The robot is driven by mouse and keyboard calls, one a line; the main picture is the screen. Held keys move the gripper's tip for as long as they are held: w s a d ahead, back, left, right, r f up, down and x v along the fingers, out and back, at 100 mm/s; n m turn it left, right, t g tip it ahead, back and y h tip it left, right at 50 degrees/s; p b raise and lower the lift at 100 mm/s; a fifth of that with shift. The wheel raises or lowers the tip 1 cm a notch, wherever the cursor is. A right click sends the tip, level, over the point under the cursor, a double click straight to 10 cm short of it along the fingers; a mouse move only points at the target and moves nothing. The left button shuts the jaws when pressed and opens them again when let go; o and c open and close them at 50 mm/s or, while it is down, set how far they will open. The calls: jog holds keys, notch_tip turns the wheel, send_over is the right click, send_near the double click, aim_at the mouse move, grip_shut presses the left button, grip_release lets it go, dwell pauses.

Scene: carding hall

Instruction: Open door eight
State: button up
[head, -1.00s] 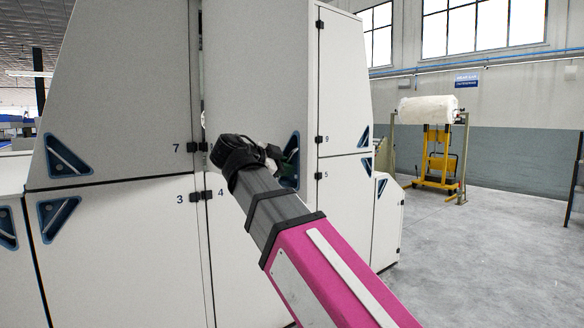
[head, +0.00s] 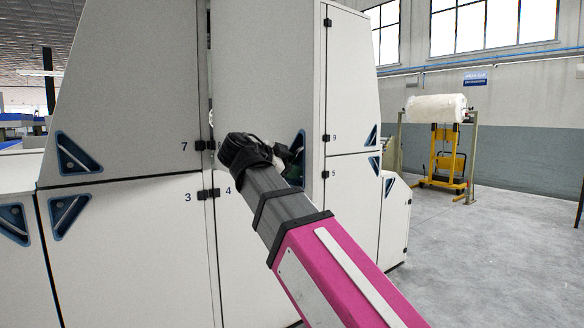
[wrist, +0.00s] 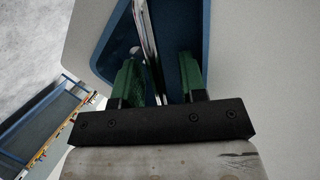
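The upper door (head: 265,70) between the doors marked 7 and 9 is a tall pale grey panel; its own number is hidden behind my arm. Its blue triangular handle recess (head: 299,147) shows at its right edge, partly covered by my gripper (head: 290,160). In the wrist view, the two green fingers of my gripper (wrist: 160,80) are apart inside the blue recess (wrist: 180,30). A shiny metal handle bar (wrist: 149,40) runs between them, closer to the left finger. I cannot tell whether either finger touches it.
Door 7 (head: 130,90) is at left, with door 3 (head: 130,250) below it. Door 4 (head: 240,260) is under the gripper, and doors 9 (head: 350,80) and 5 (head: 350,210) are at right. A yellow roll stand (head: 445,160) stands farther right on open floor.

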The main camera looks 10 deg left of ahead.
jog(key=shift+a, duration=0.1)
jog(key=v, duration=1)
jog(key=shift+s+a, duration=0.2)
jog(key=shift+s, duration=0.15)
jog(key=shift+r, duration=0.1)
